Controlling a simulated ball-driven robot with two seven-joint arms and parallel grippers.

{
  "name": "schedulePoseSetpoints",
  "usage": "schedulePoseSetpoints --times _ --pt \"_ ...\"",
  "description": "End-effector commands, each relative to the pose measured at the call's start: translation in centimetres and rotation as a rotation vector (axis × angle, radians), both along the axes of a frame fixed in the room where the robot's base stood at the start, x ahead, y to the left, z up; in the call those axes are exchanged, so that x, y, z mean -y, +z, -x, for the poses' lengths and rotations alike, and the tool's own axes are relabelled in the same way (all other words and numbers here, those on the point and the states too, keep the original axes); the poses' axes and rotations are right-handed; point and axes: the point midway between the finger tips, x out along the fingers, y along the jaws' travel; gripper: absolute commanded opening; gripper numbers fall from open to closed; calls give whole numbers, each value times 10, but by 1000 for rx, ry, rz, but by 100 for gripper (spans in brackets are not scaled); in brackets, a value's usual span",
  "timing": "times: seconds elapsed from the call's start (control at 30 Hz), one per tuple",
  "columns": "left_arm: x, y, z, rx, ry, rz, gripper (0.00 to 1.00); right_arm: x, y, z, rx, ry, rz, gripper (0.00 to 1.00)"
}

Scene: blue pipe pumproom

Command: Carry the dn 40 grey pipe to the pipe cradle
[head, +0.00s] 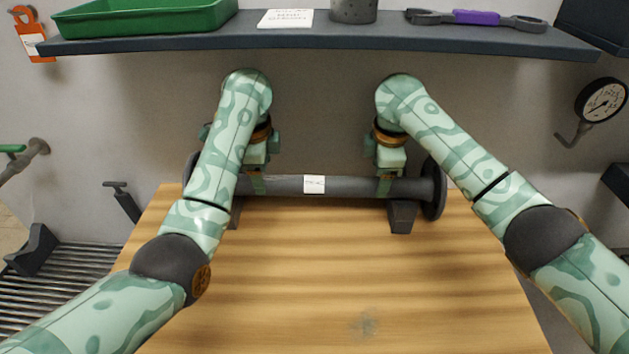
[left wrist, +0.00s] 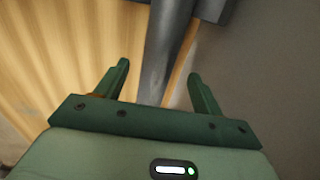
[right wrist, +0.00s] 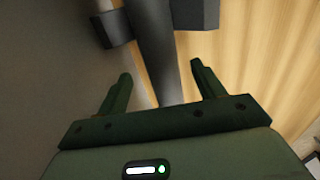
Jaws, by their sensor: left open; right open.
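The grey pipe (head: 345,186) lies level across the far part of the wooden table, with a white label at its middle and a round flange at each end. It rests on dark support blocks; the right block (head: 403,216) shows best. My left gripper (head: 257,184) is open at the pipe's left part, and my right gripper (head: 385,185) is open at its right part. In the left wrist view the pipe (left wrist: 166,50) runs between the open fingers (left wrist: 158,70). In the right wrist view the pipe (right wrist: 157,45) also runs between the open fingers (right wrist: 160,70). Contact cannot be told.
A dark shelf (head: 330,37) overhangs the pipe, holding a green tray (head: 150,17) and a purple-handled wrench (head: 476,17). A slatted metal rack (head: 70,272) at left carries dark angled blocks (head: 36,250), possibly the cradle. A gauge (head: 601,100) hangs at right. The table's front (head: 400,300) is clear.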

Motion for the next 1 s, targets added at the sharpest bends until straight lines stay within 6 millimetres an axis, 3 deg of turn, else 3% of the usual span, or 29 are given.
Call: schedulePoseSetpoints --times 0.27,0.7,1.0 --pt "0 -5 -1 -2 0 -2 68 0 -5 -1 -2 -1 0 68" --pt "0 -63 -12 -3 0 -2 68 0 -63 -12 -3 -1 0 68" --pt "0 -74 -14 -1 0 -1 68 0 -74 -15 0 0 0 68"
